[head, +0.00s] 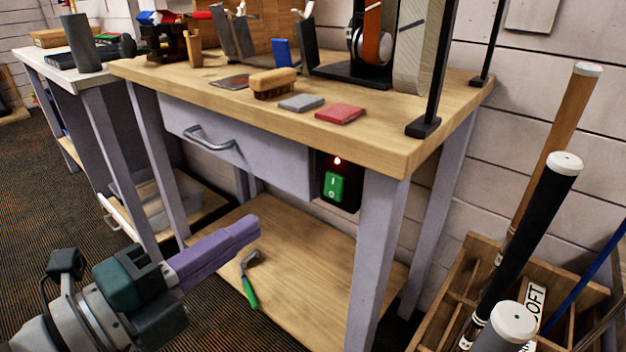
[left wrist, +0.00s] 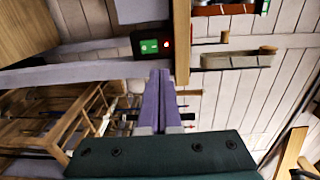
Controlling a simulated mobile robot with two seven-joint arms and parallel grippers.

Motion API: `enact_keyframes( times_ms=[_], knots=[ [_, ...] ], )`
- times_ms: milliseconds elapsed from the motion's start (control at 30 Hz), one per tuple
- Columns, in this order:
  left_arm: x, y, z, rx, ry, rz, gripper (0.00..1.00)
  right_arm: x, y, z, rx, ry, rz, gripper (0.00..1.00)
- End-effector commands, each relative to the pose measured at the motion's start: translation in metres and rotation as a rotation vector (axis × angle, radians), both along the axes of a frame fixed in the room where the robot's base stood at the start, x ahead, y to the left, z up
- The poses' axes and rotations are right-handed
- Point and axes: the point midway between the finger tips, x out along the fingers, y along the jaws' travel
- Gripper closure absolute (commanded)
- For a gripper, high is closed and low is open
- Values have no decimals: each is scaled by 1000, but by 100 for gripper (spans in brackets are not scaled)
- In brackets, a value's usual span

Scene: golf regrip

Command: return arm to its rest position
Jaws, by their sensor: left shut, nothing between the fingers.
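My left gripper (head: 250,226) comes in from the lower left of the head view, with long purple fingers pressed together and nothing between them. It is in front of the workbench, over the lower shelf (head: 310,290). In the left wrist view the same purple fingers (left wrist: 161,75) lie side by side, shut, pointing toward the bench. My right gripper is in neither view.
The wooden workbench (head: 220,92) carries a brush (head: 273,83), a grey block (head: 301,103) and a red block (head: 340,113). A green switch (head: 333,186) with a lit red light is on its front. A green-handled tool (head: 249,288) lies below. A club crate (head: 470,265) stands right.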

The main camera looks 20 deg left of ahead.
Motion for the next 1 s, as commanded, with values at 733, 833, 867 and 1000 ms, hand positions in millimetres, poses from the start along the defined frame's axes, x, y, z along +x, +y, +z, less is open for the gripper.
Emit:
enact_keyframes(
  times_ms=[733,833,867,1000],
  knots=[
    [-55,21,127,-689,799,625,100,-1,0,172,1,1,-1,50],
    [-89,19,153,-826,963,784,100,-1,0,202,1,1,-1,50],
    [-99,17,161,-860,1005,829,100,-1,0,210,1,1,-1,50],
    [-148,11,201,-990,1184,1035,100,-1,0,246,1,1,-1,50]
  ],
)
